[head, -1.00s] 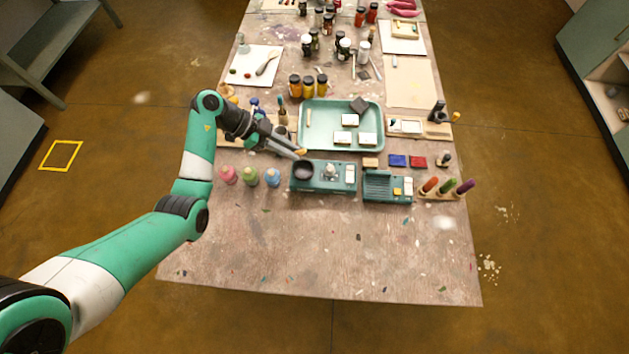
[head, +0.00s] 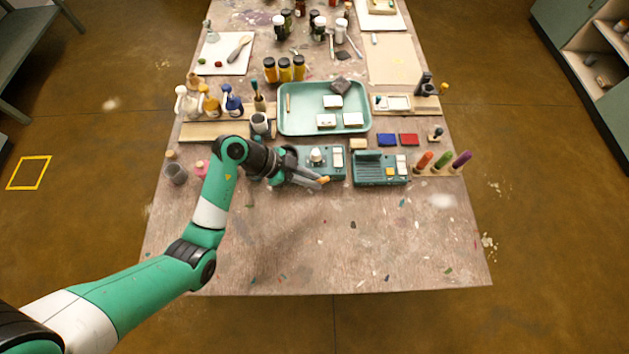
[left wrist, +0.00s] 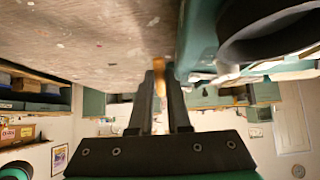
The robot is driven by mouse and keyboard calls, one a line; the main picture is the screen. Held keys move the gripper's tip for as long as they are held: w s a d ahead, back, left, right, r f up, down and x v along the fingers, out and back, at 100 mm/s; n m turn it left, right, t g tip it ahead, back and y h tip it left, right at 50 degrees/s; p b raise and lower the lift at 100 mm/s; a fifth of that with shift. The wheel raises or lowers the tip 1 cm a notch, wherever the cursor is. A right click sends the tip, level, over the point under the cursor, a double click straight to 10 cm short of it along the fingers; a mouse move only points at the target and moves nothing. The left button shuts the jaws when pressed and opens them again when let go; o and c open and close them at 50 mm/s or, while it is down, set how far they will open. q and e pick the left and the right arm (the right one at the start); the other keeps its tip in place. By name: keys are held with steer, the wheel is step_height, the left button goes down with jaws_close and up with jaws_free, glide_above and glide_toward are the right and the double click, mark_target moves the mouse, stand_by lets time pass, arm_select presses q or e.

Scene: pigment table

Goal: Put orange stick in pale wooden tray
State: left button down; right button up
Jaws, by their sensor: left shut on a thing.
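My left gripper (head: 318,181) is shut on a short orange stick (head: 323,180), whose tip sticks out past the fingers. The stick also shows as a blurred orange end between the fingers in the left wrist view (left wrist: 158,68). The gripper is in front of the teal device (head: 337,162), above the table. A long, low pale wooden piece (head: 203,131), which looks like the pale wooden tray, lies behind and left of my arm. No contents can be made out in it. My right gripper is not in view.
A mint tray (head: 284,126) with several white blocks stands behind the teal device. A rack of red-orange, green and purple rods (head: 462,158) is at right. A grey bottle (head: 176,172) stands left of my arm. The front of the table is clear.

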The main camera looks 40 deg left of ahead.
mark_target(327, 192)
arm_select(q)
steer(key=shift+d+f, duration=0.15)
steer(key=shift+f, duration=0.15)
steer(key=f+b, duration=0.3)
steer(key=f, duration=0.1)
steer(key=shift+d+b, duration=0.3)
steer(key=shift+b, duration=0.05)
steer(key=shift+w+r+p, duration=0.1)
steer(key=shift+r+p, duration=0.2)
steer(key=c, duration=1.2)
jaws_free()
steer(key=shift+f, duration=0.15)
steer(key=shift+o, duration=0.2)
steer(key=p+v, duration=0.6)
steer(key=v, duration=0.6)
